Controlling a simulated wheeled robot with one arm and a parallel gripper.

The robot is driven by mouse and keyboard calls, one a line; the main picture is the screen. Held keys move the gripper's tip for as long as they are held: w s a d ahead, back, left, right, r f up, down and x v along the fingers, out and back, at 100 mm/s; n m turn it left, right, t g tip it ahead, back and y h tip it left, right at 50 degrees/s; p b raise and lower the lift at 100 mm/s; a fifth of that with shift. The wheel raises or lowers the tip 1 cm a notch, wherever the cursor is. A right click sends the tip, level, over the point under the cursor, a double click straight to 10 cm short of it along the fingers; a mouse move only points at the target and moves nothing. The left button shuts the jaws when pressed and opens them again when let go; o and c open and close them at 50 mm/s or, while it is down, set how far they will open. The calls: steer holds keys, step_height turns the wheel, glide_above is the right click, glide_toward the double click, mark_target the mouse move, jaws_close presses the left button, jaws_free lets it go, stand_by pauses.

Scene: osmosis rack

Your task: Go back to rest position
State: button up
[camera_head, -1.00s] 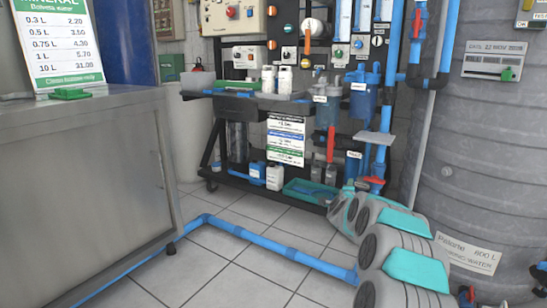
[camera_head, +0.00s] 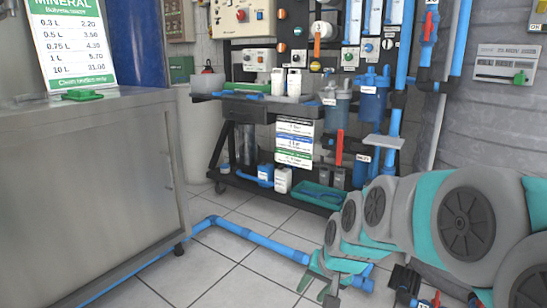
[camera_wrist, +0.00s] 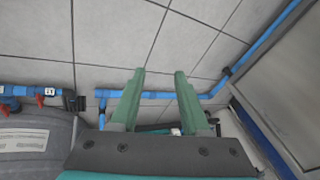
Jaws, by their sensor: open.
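My gripper (camera_head: 328,283) is at the lower right of the head view, low over the tiled floor near the blue floor pipe (camera_head: 262,240). My arm reaches to it from the right edge. In the wrist view, the two green fingers of my gripper (camera_wrist: 160,92) are apart with nothing between them. The blue pipe (camera_wrist: 205,95) runs across the view behind the fingertips, above the grey floor (camera_wrist: 110,40). My gripper holds nothing.
The osmosis rack (camera_head: 222,165) stands at the back with bottles, filters and a green tray (camera_head: 318,194). A steel counter (camera_head: 90,190) is at left. A large grey tank (camera_head: 490,130) is at right.

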steer(key=s+d+f+n+g+h, duration=0.1)
steer(key=s+d+n+g, duration=0.15)
steer(key=s, duration=1.15)
steer(key=s+d+f+n+g+h, duration=0.1)
steer(key=s+d+g+h, duration=0.2)
steer(key=s, duration=1.1)
step_height(320, 180, up, 14)
steer(key=d+y+p, duration=0.1)
steer(key=p, duration=1.3)
steer(key=shift+f, duration=0.25)
steer(key=shift+w, duration=0.1)
steer(key=shift+d, duration=0.15)
